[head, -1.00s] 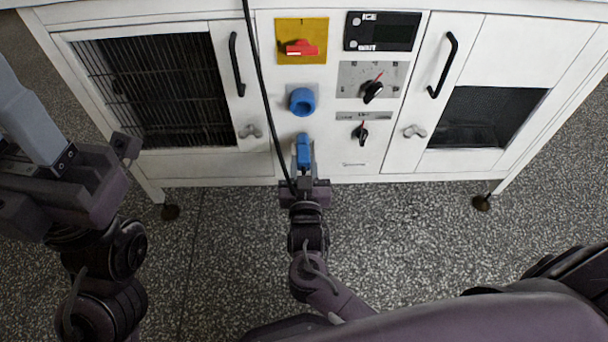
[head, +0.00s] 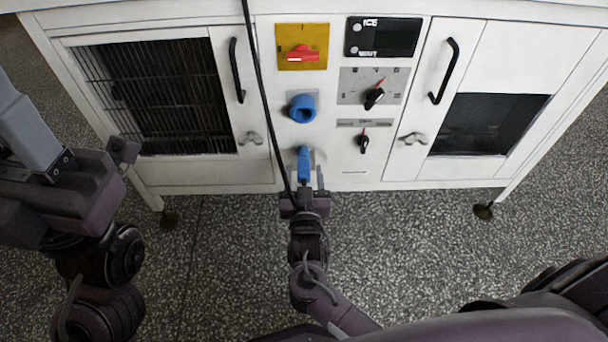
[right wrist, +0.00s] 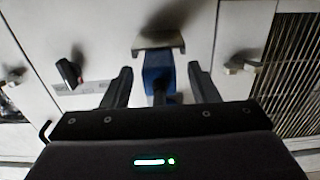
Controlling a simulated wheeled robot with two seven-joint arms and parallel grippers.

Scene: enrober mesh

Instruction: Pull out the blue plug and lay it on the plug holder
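The blue plug (head: 303,163) is out of the blue socket (head: 302,108) and sits below it, low on the white cabinet's front. In the right wrist view the plug (right wrist: 158,68) is upright against a grey bracket, which looks like the plug holder (right wrist: 160,42). My right gripper (head: 304,184) is open; its fingers stand on either side of the plug, with a visible gap on each side in the right wrist view (right wrist: 160,86). How the plug seats on the holder is partly hidden. My left gripper (head: 122,158) is away at the left; its fingers do not show clearly.
A black cable (head: 262,95) hangs from the top across the panel to the plug. A red switch (head: 303,53), black knobs (head: 374,98) and door handles (head: 444,70) stick out from the cabinet (head: 350,178). The speckled floor (head: 400,255) in front is clear.

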